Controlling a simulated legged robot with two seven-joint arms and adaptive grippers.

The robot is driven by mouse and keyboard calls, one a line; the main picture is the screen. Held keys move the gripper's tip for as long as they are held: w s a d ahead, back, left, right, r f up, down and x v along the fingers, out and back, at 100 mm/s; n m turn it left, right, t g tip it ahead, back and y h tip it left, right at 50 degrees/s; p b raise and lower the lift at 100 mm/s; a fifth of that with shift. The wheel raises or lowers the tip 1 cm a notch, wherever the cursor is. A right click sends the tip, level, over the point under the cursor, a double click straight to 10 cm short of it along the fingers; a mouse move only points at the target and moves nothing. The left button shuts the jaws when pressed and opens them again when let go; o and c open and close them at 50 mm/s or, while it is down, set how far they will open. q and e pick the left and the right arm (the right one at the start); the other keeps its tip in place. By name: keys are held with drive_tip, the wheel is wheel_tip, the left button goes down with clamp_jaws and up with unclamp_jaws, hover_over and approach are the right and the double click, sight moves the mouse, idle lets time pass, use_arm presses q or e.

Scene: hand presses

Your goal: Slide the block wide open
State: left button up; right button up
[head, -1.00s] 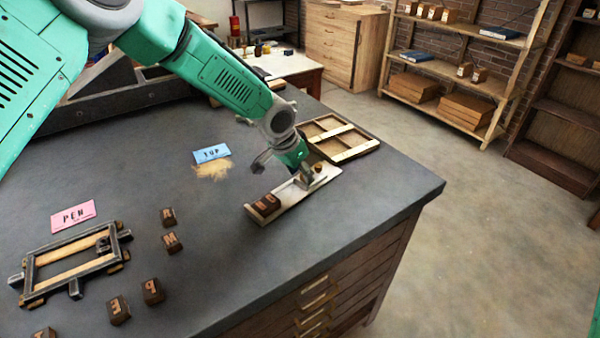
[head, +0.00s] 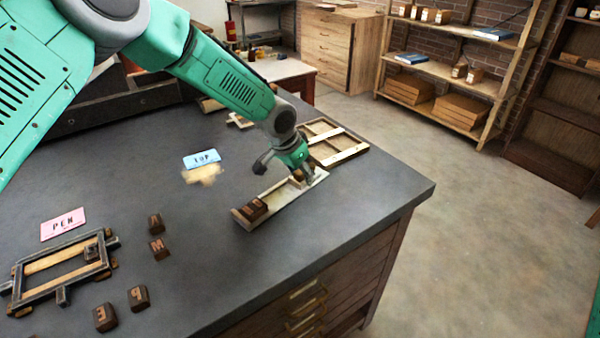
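A long, pale, shallow tray (head: 277,208) lies near the right edge of the dark bench. Dark letter blocks (head: 254,208) sit in its near left end. My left gripper (head: 307,178) reaches down from the upper left, with its fingertips at the tray's far right end. A small brown block shows only in part around the fingers there, and I cannot tell whether they touch it. The fingers are too small and overlapped to show whether they are open or shut. My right gripper is out of view.
A divided wooden frame (head: 352,154) lies just beyond the tray. A pink card (head: 63,224), a dark metal frame (head: 25,291) and several loose letter blocks (head: 158,249) are at the left. A blue card (head: 202,159) lies mid-bench. The bench front right is clear.

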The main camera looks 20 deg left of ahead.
use_arm(q)
drive_tip(key=shift+w, duration=0.1)
drive_tip(key=shift+a+r, duration=0.1)
drive_tip(key=shift+r, duration=0.05)
drive_tip(key=v, duration=1.1)
drive_tip(key=shift+r, duration=0.2)
